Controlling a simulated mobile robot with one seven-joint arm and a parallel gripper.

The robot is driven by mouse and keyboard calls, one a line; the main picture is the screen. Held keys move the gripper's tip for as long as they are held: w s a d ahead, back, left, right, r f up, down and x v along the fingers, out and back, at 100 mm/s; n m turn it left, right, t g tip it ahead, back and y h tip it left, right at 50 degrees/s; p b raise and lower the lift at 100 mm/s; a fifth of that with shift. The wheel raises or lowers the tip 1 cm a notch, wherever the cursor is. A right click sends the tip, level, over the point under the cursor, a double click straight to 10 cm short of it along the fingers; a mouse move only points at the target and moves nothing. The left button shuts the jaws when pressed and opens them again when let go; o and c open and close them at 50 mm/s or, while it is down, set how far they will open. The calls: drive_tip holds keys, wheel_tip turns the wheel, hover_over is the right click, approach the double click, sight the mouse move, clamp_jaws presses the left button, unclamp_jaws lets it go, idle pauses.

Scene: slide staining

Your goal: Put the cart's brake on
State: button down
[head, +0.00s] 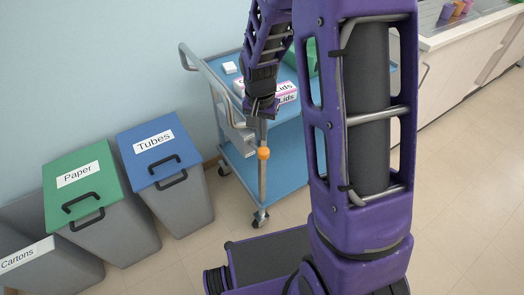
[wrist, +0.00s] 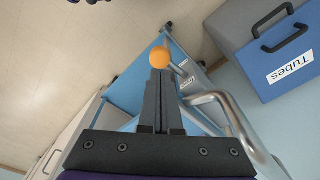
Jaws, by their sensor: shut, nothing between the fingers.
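The cart (head: 285,172) has blue shelves, a grey frame and a bent metal push handle (head: 186,58). An orange ball knob (head: 263,153) shows in front of the cart's near corner post; I take it for the brake knob. My gripper (wrist: 160,76) is shut and empty, pointing down over that corner. In the wrist view the orange knob (wrist: 160,57) shows just beyond the fingertips, partly covered by them. I cannot tell whether they touch it. The knob's lever is hidden or merges with the post.
A box marked Lids (head: 286,91) and a small white item (head: 230,68) lie on the cart's top. Bins marked Tubes (head: 188,205), Paper (head: 118,235) and Cartons (head: 60,272) stand to the left. A counter (head: 450,75) is at the right.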

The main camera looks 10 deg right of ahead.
sight(263, 151)
drive_tip(key=shift+f, duration=0.1)
drive_tip(key=shift+w+d+f+b, duration=0.1)
drive_tip(key=shift+w+f+b, duration=0.1)
drive_tip(key=shift+f+b, duration=1.3)
drive_tip(key=shift+w+d+f+b, duration=0.15)
drive_tip(key=shift+f+b, duration=0.85)
drive_tip(key=shift+f, duration=2.6)
drive_tip(key=s+a, duration=0.1)
drive_tip(key=s+r, duration=0.1)
drive_tip(key=shift+s+a, duration=0.3)
drive_tip(key=shift+a, duration=0.05)
drive_tip(key=shift+r, duration=0.15)
wheel_tip(263, 151, up, 17)
drive_tip(key=s+p, duration=0.1)
drive_tip(key=p, duration=0.2)
drive_tip(key=shift+s+a, duration=0.25)
drive_tip(key=shift+a, duration=0.2)
